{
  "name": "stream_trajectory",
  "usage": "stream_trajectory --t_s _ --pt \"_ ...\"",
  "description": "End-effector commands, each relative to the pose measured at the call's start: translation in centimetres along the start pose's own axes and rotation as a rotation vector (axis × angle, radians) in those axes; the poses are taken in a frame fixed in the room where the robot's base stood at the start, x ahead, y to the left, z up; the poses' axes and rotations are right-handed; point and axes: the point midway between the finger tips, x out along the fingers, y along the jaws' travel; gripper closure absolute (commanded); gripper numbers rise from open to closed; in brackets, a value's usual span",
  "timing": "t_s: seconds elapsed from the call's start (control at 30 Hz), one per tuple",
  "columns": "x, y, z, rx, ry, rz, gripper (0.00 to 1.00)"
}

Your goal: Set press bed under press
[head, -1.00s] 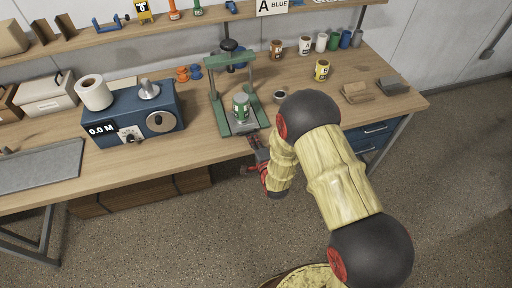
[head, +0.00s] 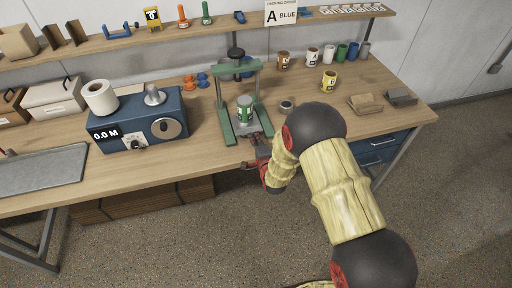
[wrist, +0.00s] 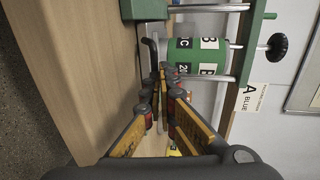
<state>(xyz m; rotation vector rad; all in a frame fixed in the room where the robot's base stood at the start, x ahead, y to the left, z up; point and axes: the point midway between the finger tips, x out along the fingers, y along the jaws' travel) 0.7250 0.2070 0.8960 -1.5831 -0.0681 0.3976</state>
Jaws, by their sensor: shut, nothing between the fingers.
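The green press (head: 222,116) stands near the table's front edge, with two uprights, a top crossbar and a dark knob above. The grey press bed (head: 267,122) lies low between its legs, partly hidden. A green-and-white labelled can (head: 245,110) stands on the bed, between the uprights. My gripper (head: 257,145) is shut and empty, low at the front of the press. In the wrist view, its fingertips (wrist: 160,74) point at the bed's edge (wrist: 148,58), beside the can (wrist: 195,57). I cannot tell whether they touch the bed.
Several cans stand behind.

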Motion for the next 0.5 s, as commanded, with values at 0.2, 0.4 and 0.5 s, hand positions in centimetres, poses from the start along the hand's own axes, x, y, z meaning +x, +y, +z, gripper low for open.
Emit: stream_trajectory --t_s 0.2,0.4,0.5 --pt "5.2 -0.7 -0.1 0.000 0.000 -0.005 1.00" --pt "9.0 -1.5 -0.2 0.000 0.000 -0.002 1.00" --pt "10.4 -1.9 -0.2 0.000 0.000 -0.002 1.00"
